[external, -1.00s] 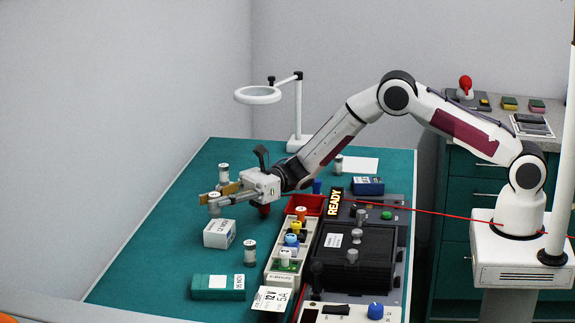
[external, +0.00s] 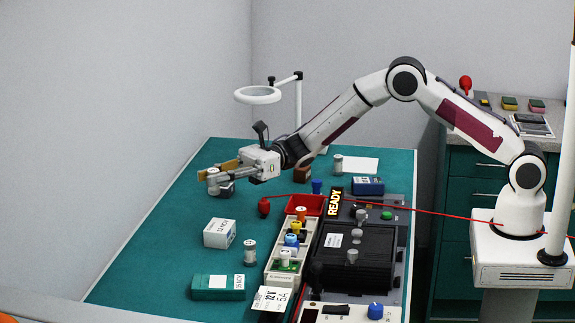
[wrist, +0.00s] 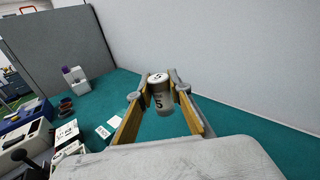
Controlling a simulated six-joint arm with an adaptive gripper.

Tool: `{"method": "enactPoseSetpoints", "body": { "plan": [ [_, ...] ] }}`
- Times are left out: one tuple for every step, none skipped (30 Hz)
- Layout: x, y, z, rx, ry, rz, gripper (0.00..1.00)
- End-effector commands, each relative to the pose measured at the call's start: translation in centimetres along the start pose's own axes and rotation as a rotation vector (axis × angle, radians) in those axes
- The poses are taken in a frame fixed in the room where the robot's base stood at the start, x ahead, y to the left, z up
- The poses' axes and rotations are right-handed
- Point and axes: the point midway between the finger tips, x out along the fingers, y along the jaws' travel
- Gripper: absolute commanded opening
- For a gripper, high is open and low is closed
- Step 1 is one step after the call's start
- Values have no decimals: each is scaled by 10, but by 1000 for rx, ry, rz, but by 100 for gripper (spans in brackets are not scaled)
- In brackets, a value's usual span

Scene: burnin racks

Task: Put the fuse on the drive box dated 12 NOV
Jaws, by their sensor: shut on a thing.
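My gripper (external: 213,178) is shut on a pale cylindrical fuse (wrist: 161,94), held upright between its yellow-lined fingers above the far left of the teal mat. The fuse has dark print with a 5 on its side. A white box (external: 219,233) with a printed label sits nearer the camera. A teal box (external: 218,287) with a white label lies at the front left. Another blue box (external: 368,186) is at the back right. I cannot read the dates surely.
Other fuses stand on the mat, one near the white box (external: 250,252) and one at the back (external: 338,165). A tray of colored parts (external: 275,272), a red bin (external: 308,205) and a black fixture (external: 350,257) fill the right. A magnifier lamp (external: 296,120) stands behind.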

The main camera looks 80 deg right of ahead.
Motion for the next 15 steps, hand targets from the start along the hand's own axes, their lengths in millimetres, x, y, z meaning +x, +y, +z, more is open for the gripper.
{"method": "enactPoseSetpoints", "body": {
  "plan": [
    [0, 0, 0, 0, 0, 0, 0],
    [0, 0, 0, 0, 0, 0, 0],
    [0, 0, 0, 0, -1, 0, 0],
    [0, 0, 1, 0, -1, -1, 0],
    [0, 0, 2, 1, -1, -3, 0],
    [0, 0, 3, 3, -1, -5, 0],
    [0, 0, 3, 4, -1, -7, 0],
    [0, 0, 4, 5, -1, -8, 0],
    [0, 0, 3, 6, -1, -8, 0],
    [0, 0, 3, 6, -1, -8, 0],
    [0, 0, 3, 6, -1, -8, 0],
    [0, 0, 3, 5, -1, -8, 0],
    [0, 0, 3, 5, -1, -8, 0],
    [0, 0, 3, 5, -1, -8, 0],
    [0, 0, 2, 5, 0, -8, 0]
  ]
}}
